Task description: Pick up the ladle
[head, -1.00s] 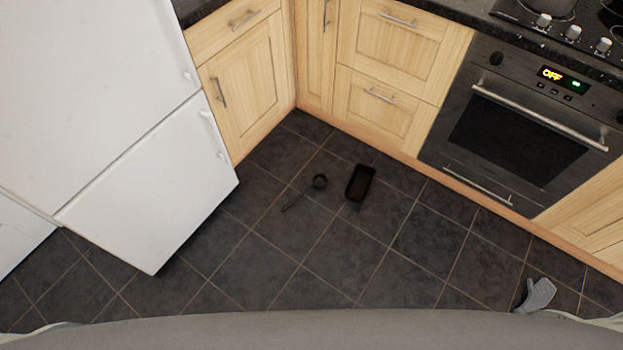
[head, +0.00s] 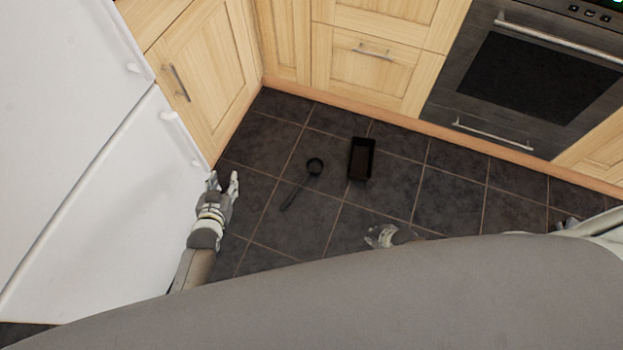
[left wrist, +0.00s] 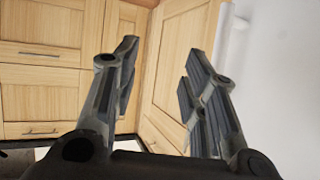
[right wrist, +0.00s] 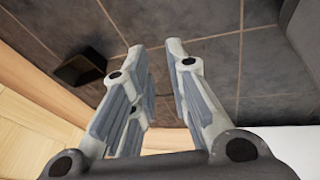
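The black ladle (head: 302,182) lies on the dark tiled floor in the head view. Its round bowl is at the upper right end, and its handle runs down to the left. My left gripper (head: 223,180) is left of the ladle, near the fridge, apart from it. Its fingers are spread and empty in the left wrist view (left wrist: 160,75). My right gripper (head: 371,238) is below and right of the ladle, partly hidden behind my body. In the right wrist view (right wrist: 160,58) its fingers stand apart with nothing between them. The ladle is not recognisable in either wrist view.
A black rectangular tray (head: 361,160) lies just right of the ladle; it also shows in the right wrist view (right wrist: 80,67). The white fridge (head: 90,210) stands left, wooden cabinets (head: 362,45) behind, and the oven (head: 530,75) at right.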

